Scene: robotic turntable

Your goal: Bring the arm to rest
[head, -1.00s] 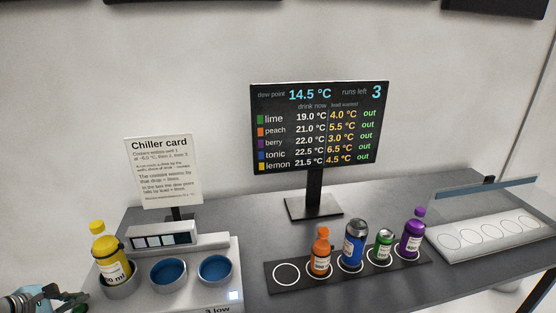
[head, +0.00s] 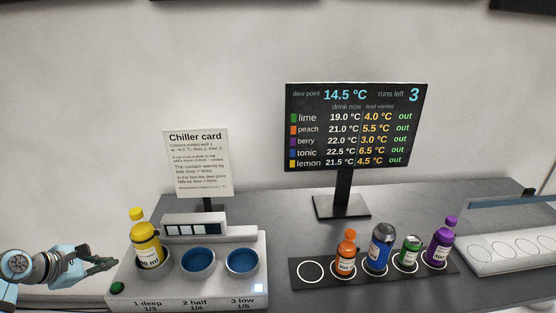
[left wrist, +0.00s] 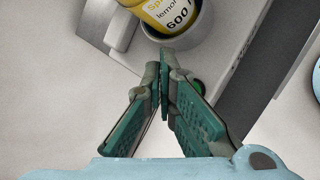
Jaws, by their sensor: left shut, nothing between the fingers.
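My left gripper (head: 112,262) comes in from the left, beside the left end of the chiller. In the left wrist view its fingers (left wrist: 163,75) meet at the tips with nothing between them. The yellow lemon bottle (head: 145,245) stands in the leftmost well of the chiller, apart from the fingers; it also shows in the left wrist view (left wrist: 178,12). My right gripper is not in view.
The white chiller (head: 200,285) has two empty blue wells and a green button (head: 117,288). A dark tray (head: 325,279) holds orange, blue, green and purple drinks, its leftmost ring empty. A chiller card (head: 197,163), a display (head: 352,125) and a white rack (head: 510,249) stand around.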

